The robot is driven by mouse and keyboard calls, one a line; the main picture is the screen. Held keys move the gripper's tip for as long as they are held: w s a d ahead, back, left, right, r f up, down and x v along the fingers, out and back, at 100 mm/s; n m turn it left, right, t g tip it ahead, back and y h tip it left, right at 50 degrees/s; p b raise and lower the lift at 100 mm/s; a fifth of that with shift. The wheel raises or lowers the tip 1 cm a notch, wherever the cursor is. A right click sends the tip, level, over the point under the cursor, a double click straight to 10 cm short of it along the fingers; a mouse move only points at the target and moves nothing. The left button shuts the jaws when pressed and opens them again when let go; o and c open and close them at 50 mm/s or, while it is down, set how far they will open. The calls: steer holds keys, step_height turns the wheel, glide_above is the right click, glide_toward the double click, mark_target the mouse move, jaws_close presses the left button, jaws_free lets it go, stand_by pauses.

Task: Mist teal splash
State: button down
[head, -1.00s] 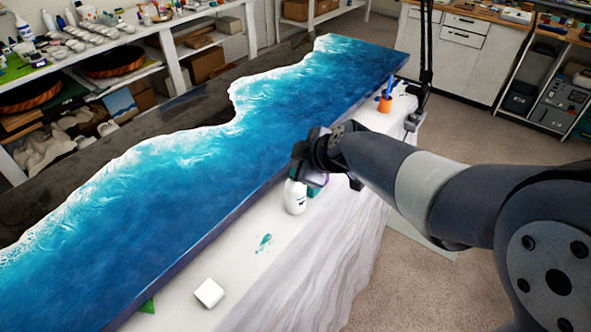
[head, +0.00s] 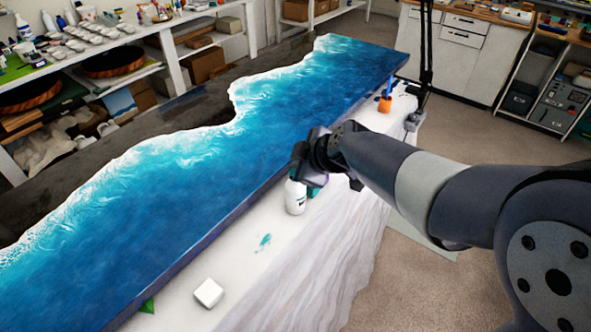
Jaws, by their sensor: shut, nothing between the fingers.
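A teal splash (head: 263,243) marks the white sheet on the table's near side. A white bottle (head: 295,197) stands upright on the sheet behind the splash, beside the resin board. My gripper (head: 308,175) is at the top of the bottle and hides its upper part. A bit of teal shows beside the bottle, under my gripper. The fingertips are mostly hidden by the gripper body, and I cannot tell from the picture if they touch the bottle.
The long blue resin board (head: 200,185) runs along the table. A white block (head: 208,293) and a green scrap (head: 148,306) lie near the front. An orange cup (head: 384,104) stands at the far end by a dark post (head: 427,50). Shelves line the back.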

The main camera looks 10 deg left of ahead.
steer(key=shift+f+b, duration=0.25)
steer(key=shift+b, duration=0.05)
steer(key=shift+f+b, duration=0.3)
steer(key=shift+b, duration=0.25)
steer(key=shift+r, duration=0.55)
steer(key=shift+r+p, duration=1.4)
steer(key=shift+r, duration=1.6)
steer(key=shift+f, duration=0.1)
